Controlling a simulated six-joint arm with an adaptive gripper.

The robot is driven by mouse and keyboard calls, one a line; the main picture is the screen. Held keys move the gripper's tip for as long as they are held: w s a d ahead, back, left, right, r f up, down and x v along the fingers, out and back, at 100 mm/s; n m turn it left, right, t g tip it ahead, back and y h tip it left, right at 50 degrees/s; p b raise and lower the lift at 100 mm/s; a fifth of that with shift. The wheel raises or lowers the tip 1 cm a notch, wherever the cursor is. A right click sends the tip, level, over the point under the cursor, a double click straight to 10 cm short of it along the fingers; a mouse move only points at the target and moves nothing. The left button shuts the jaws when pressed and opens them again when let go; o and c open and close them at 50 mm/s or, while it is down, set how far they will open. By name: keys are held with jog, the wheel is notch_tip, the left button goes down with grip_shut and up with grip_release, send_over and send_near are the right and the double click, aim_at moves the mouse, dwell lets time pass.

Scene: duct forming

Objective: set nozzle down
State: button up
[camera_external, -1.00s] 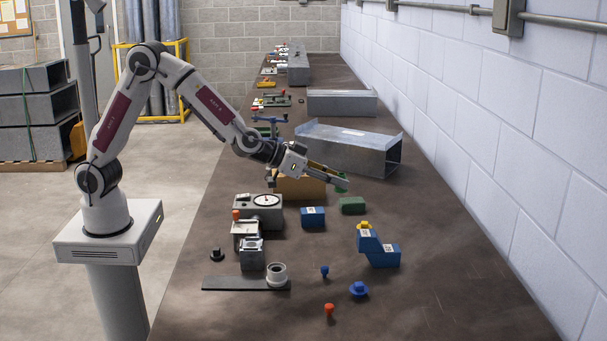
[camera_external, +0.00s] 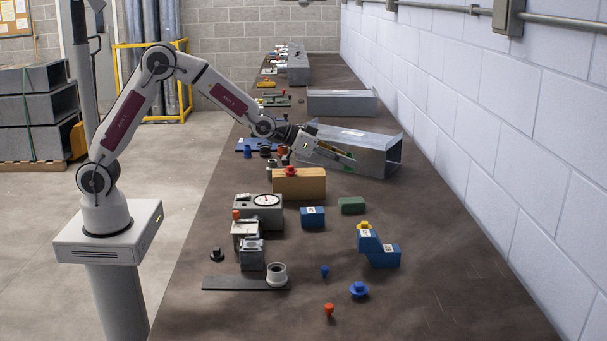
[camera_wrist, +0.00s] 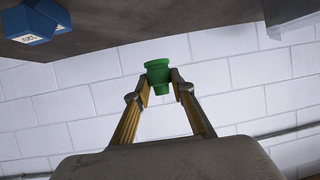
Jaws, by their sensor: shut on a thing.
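The nozzle is a small green stepped piece (camera_wrist: 158,70) in the wrist view, with a wide rim and a narrower lower part. My gripper (camera_wrist: 162,90) is shut on it, with one yellow-and-grey finger at each side. In the external view my gripper (camera_external: 349,160) is in front of the long grey duct (camera_external: 372,158), pointing right and slightly down. The nozzle shows there only as a small green patch at the fingertips, and I cannot tell its height above the table.
A wooden block (camera_external: 310,186) with a red piece (camera_external: 290,171) on top stands just nearer than my gripper. A blue tray (camera_external: 243,145) with dark pieces lies left. Blue blocks (camera_external: 383,257) and a green block (camera_external: 352,205) are nearer. The right front table is clear.

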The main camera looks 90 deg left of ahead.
jog(key=s+a+f, duration=0.1)
jog(key=s+a, duration=0.2)
jog(key=a, duration=1)
jog(key=s+a+f, duration=0.2)
jog(key=s+a, duration=0.1)
jog(key=a, duration=1.1)
jog(key=s+a+f, duration=0.3)
jog(key=s+a, duration=0.6)
jog(key=a, duration=0.2)
jog(key=s+a+f+n+y, duration=0.1)
jog(key=s+a+f, duration=0.2)
jog(key=s+a, duration=0.7)
jog(key=shift+a, duration=0.4)
jog(key=shift+w+f, duration=0.1)
jog(key=shift+f, duration=0.05)
jog(key=shift+f, duration=3.1)
jog(key=shift+f, duration=1.85)
